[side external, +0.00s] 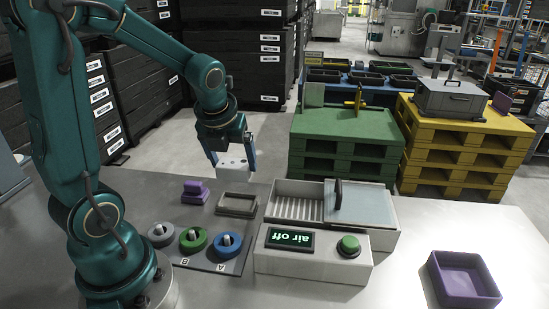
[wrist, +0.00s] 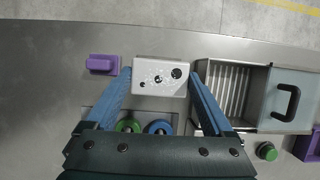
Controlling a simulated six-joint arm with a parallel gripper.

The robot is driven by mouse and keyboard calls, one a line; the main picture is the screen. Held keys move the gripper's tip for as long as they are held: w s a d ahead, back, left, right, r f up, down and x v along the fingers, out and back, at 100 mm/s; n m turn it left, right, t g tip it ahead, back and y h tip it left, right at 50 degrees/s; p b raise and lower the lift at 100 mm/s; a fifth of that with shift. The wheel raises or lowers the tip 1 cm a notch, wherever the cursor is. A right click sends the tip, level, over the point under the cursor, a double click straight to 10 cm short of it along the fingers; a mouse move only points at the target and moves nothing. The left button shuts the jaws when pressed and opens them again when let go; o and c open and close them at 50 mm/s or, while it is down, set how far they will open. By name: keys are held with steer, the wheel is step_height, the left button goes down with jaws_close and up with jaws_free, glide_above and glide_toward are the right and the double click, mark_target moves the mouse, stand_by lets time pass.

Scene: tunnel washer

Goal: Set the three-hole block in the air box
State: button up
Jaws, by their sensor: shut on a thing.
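My gripper (side external: 232,168) is shut on the three-hole block (side external: 233,160), a pale grey block held above the table's back edge. In the wrist view the block (wrist: 160,77) sits between my blue fingers, with three dark holes of differing size and small specks on its top face. The air box (side external: 390,243) stands to the right of the block. Its left part is uncovered and shows a ribbed floor (side external: 295,206); a clear lid (side external: 362,206) with a black handle covers the right part. Its front display (side external: 290,239) reads "air off", beside a green button (side external: 348,245).
A purple block (side external: 194,192) stands behind the rings. A purple tray (side external: 463,280) lies at right; the table between it and the air box is clear.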

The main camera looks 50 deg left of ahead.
mark_target(239, 158)
steer(key=shift+r, duration=0.8)
steer(key=shift+w+r+n, duration=0.5)
steer(key=shift+r+n, duration=0.25)
steer(key=shift+n, duration=0.15)
steer(key=w+d+m, duration=0.2)
steer(key=w+d, duration=0.5)
steer(key=d, duration=0.5)
steer(key=shift+a+f, duration=0.2)
steer(key=shift+f, duration=2.6)
steer(key=shift+f, duration=0.45)
steer(key=shift+f, duration=0.4)
steer(key=shift+f, duration=0.65)
steer(key=shift+f, duration=0.35)
